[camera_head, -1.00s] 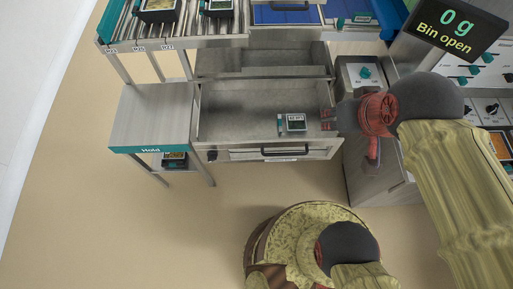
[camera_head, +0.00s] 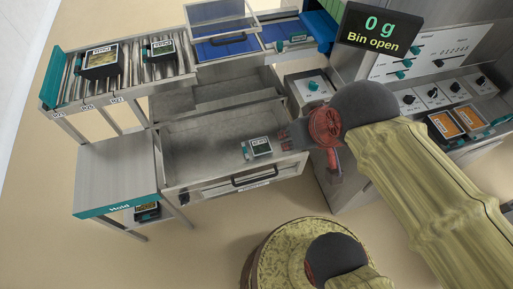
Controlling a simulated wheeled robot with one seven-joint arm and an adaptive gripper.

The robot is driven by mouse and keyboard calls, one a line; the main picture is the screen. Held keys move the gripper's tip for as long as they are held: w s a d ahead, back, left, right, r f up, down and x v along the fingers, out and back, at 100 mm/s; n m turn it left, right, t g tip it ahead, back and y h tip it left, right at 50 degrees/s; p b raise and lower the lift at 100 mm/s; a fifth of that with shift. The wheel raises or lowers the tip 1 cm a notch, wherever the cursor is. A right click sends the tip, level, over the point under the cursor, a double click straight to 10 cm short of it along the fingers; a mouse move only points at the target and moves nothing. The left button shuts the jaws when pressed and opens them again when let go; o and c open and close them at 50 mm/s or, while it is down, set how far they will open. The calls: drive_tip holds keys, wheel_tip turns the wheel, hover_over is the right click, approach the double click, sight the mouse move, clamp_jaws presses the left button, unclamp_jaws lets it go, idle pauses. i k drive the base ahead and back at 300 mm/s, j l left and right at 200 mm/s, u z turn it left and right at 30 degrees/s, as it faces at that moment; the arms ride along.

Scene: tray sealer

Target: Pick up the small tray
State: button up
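A small tray (camera_head: 260,147) with a dark rim, a pale label and a teal tab on its left side lies in the open metal bin (camera_head: 200,150), near its right front. My gripper (camera_head: 284,139) reaches in from the right, with its dark reddish fingertips just right of the small tray. It looks empty, and the tray appears to rest on the bin floor. The fingers are small and seen from above, so their opening and any contact with the tray are unclear.
A roller rack (camera_head: 128,72) holds dark trays at the upper left. A "Hold" table (camera_head: 115,170) stands left of the bin, with another tray (camera_head: 146,212) beneath it. Control panels stand right.

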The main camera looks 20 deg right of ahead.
sight(261, 147)
drive_tip(key=i+j, duration=0.15)
drive_tip(key=j, duration=0.25)
drive_tip(key=i+j, duration=0.15)
drive_tip(key=j, duration=0.2)
drive_tip(key=i+j+z, duration=0.15)
drive_tip(key=j+z, duration=0.75)
drive_tip(key=j, duration=0.25)
drive_tip(key=z, duration=0.3)
drive_tip(key=i, duration=0.05)
